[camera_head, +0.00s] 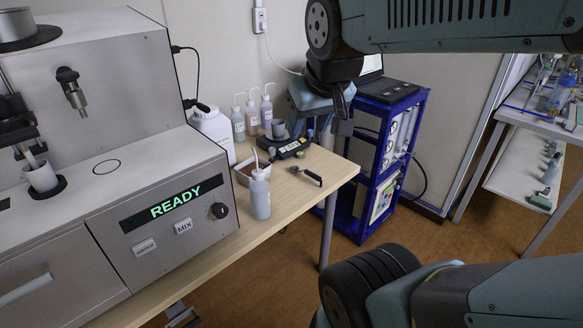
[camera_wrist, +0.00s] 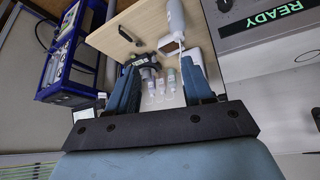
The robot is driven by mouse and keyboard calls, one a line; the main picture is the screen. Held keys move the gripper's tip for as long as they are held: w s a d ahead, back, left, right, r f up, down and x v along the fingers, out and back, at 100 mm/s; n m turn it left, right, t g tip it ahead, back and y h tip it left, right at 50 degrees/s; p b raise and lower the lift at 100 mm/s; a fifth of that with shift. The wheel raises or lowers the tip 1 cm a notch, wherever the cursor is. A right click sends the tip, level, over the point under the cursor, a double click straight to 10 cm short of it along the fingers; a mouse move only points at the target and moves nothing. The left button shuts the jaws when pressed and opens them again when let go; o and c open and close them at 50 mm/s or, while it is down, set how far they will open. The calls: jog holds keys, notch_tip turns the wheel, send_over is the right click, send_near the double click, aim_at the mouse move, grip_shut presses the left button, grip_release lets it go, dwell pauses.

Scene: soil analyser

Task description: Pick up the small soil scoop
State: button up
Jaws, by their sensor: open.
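The small soil scoop (camera_head: 308,176) has a black handle and lies on the wooden table, right of the white tray (camera_head: 243,173) and in front of the scale (camera_head: 287,147). In the wrist view the scoop (camera_wrist: 128,36) is small, beyond my fingertips and towards the upper left. My gripper (camera_wrist: 160,72) is open, with nothing between its blue fingers. In the head view my gripper (camera_head: 325,98) is up above the far right part of the table, behind and above the scoop, not touching it.
A grey wash bottle (camera_head: 260,196) stands left of the scoop. Several bottles (camera_head: 252,117) stand along the wall. The soil analyser (camera_head: 172,205), showing READY, fills the left. A blue rack (camera_head: 372,205) with a laptop (camera_head: 385,88) stands beyond the table's right end.

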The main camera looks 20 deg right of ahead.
aim_at(311, 175)
jog(key=w+d+f+n+t+h, duration=0.1)
jog(key=w+d+f+n+t, duration=0.1)
jog(key=w+d+f, duration=0.65)
jog(key=w+d+f+n+t+h, duration=0.1)
jog(key=w+d+f, duration=0.4)
jog(key=w+d, duration=0.65)
jog(key=d+f+n+t+y, duration=0.1)
jog(key=d+f+t+y, duration=0.15)
jog(key=f, duration=0.85)
jog(key=d+f+n+t+y, duration=0.15)
jog(key=f+y, duration=0.25)
jog(key=f, duration=0.7)
jog(key=x, duration=0.8)
jog(key=shift+w+a, duration=0.15)
jog(key=shift+a, duration=0.1)
jog(key=shift+x, duration=3.05)
jog(key=shift+a+r, duration=0.1)
grip_shut()
